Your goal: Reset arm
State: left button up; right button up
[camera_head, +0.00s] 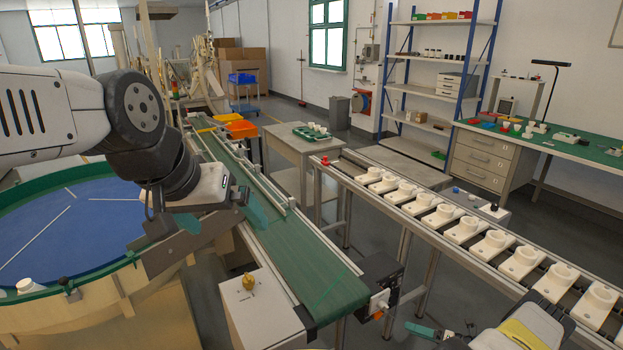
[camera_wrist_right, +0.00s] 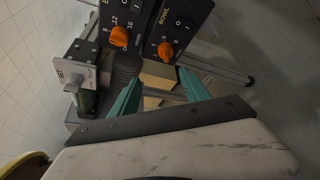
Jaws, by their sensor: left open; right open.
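My left gripper (camera_head: 222,218) reaches in from the left in the head view. Its teal fingers are spread apart and nothing shows between them. It hangs between the blue round bowl and the green belt. My right gripper (camera_head: 445,333) shows at the bottom right, partly cut off by the frame edge. In the right wrist view its two teal fingers (camera_wrist_right: 160,92) are well apart and empty, facing control boxes and metal frame bars.
A green conveyor belt (camera_head: 290,240) runs through the middle. The blue bowl (camera_head: 75,232) is at left, with a small white piece (camera_head: 30,286). Right, a rail carries several white sockets (camera_head: 466,228). The wrist view shows a control box with orange knobs (camera_wrist_right: 119,37).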

jog(key=w+a+r+n+g, duration=0.1)
jog(key=w+r+n+g, duration=0.1)
jog(key=r+n, duration=0.35)
jog(key=w+a+r+n+g+h, duration=0.1)
jog(key=w+r+n+g, duration=0.15)
jog(key=r, duration=0.65)
jog(key=w+a+r+n+g, duration=0.1)
jog(key=w+r+n, duration=0.15)
jog(key=r, duration=0.45)
jog(key=s+a+r+n+g+h, duration=0.15)
jog(key=a+r+n, duration=0.3)
jog(key=r, duration=0.55)
jog(key=s+a+r+n+g+h, duration=0.1)
jog(key=a+r+n+h, duration=0.15)
jog(key=r+n, duration=0.45)
jog(key=s+a+r+n+t+h, duration=0.1)
jog(key=s+a+r+n+h, duration=0.2)
jog(key=s+r, duration=0.45)
jog(key=s+a+r+n+t, duration=0.1)
jog(key=s+a+r+n, duration=0.35)
jog(key=r, duration=0.55)
jog(key=s+a+r+n+t+h, duration=0.1)
jog(key=s+r+n, duration=0.1)
jog(key=s+n, duration=0.2)
jog(key=s+a+r+n+t+h, duration=0.1)
jog(key=s+n, duration=0.3)
jog(key=s, duration=0.7)
jog(key=shift+a+r+t, duration=0.6)
jog(key=shift+a+r, duration=0.05)
jog(key=shift+w, duration=0.1)
